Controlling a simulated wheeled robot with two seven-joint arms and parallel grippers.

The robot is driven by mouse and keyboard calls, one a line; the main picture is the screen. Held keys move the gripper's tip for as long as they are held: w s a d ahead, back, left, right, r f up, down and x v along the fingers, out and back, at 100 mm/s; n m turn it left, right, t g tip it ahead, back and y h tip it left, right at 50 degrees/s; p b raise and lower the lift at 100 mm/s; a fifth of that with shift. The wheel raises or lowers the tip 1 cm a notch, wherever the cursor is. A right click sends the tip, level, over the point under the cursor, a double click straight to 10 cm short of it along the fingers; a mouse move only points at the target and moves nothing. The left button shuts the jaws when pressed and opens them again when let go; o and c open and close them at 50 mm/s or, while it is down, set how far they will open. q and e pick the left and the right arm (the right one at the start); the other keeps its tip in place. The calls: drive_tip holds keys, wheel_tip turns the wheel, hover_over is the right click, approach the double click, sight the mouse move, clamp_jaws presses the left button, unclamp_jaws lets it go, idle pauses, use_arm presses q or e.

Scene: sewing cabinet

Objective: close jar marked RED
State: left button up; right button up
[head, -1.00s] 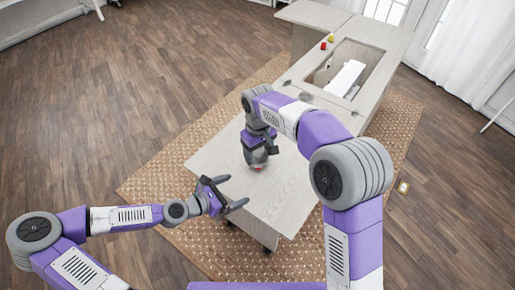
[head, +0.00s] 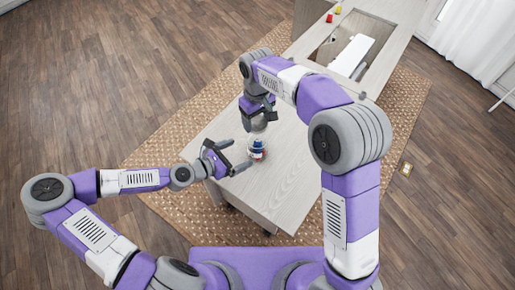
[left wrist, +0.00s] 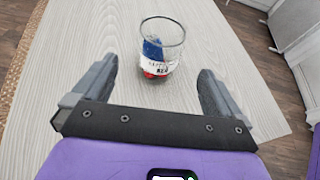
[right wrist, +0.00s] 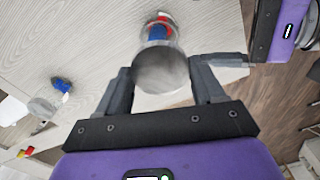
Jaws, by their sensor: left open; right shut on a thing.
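A clear glass jar (head: 257,149) with a white label stands open and upright on the pale wooden table, with blue and red things inside. It also shows in the left wrist view (left wrist: 160,48), where the label's writing is too blurred to read surely. My left gripper (head: 240,157) is open, beside the jar; in the left wrist view the jar stands beyond the fingertips, centred between them. My right gripper (head: 262,118) is shut on a round grey lid (right wrist: 162,72). In the right wrist view the lid overlaps the jar (right wrist: 158,30), apart from it.
Another glass jar (right wrist: 42,106) and a blue thing (right wrist: 62,85) show at left in the right wrist view. A red spool (head: 329,18) and a yellow spool (head: 338,9) stand near the cabinet opening (head: 349,44). The table's near right part is clear.

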use_arm(q)
drive_tip(key=x, duration=1)
drive_tip(key=c, duration=1.4)
use_arm(e)
hover_over(258, 147)
drive_tip(key=w, duration=0.3)
drive_tip(key=shift+a+f, duration=0.1)
drive_tip(key=shift+f, duration=2.4)
drive_tip(key=shift+f, duration=0.9)
drive_tip(key=shift+f, duration=0.45)
